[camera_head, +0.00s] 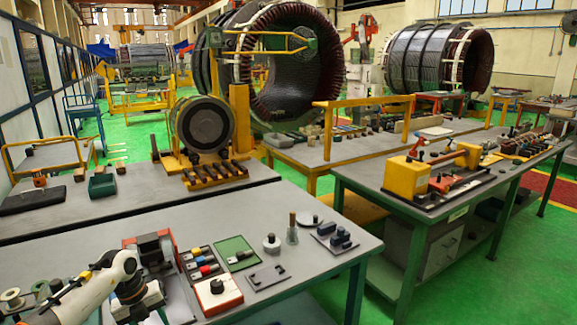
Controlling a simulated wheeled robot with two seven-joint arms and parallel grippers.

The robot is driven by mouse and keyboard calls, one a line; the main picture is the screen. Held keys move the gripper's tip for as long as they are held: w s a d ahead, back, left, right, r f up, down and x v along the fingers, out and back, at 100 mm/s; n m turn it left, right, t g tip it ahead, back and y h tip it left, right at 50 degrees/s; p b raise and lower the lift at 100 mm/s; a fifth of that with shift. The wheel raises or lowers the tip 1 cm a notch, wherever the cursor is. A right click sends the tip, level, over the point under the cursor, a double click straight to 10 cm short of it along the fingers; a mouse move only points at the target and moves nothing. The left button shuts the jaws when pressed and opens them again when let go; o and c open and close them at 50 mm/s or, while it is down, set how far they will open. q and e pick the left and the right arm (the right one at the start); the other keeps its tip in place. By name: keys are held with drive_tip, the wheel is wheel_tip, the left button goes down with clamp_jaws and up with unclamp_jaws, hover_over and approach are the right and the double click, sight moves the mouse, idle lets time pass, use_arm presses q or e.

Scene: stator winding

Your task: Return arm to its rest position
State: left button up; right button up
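My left arm comes in from the lower left as a pale, white link over the front workbench (330,262). Its dark end, with my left gripper (131,292), points down at the bench's left front, beside a white block-like part and close to a red-and-grey device (155,250). The fingers are small and dark against the clutter, so I cannot tell whether they are open or hold anything. My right arm and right gripper are not in view.
The bench's front right is clear.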

use_arm(q)
drive_tip(key=s+d+f+n+t+h, duration=0.3)
drive_tip(key=d+f+n+t+h, duration=0.15)
drive_tip(key=d+f, duration=0.45)
drive_tip(key=s+d+f+n+t+h, duration=0.2)
drive_tip(key=d+f+n+t+h, duration=0.35)
drive_tip(key=f, duration=0.55)
drive_tip(key=s+a+f+n+g+y, duration=0.1)
drive_tip(key=s+a+f+n+y, duration=0.1)
drive_tip(key=s+f+n+y, duration=0.55)
drive_tip(key=s+a+f+n+y, duration=0.2)
drive_tip(key=s+a+f+n, duration=0.15)
drive_tip(key=s+f, duration=0.65)
drive_tip(key=s+f+n+g+y, duration=0.1)
drive_tip(key=s+f+n+g, duration=0.1)
drive_tip(key=s, duration=0.8)
drive_tip(key=s+f+n+g, duration=0.2)
drive_tip(key=s+f+g, duration=0.1)
drive_tip(key=s, duration=0.7)
drive_tip(key=s+f+n+g+y, duration=0.1)
drive_tip(key=s+f+n+g, duration=0.1)
drive_tip(key=s, duration=0.8)
wheel_tip(320, 180, down, 2)
drive_tip(key=shift+s+d+f+n+g+y, duration=0.25)
drive_tip(key=shift+s+d+n+g+y, duration=0.1)
drive_tip(key=shift+g, duration=0.25)
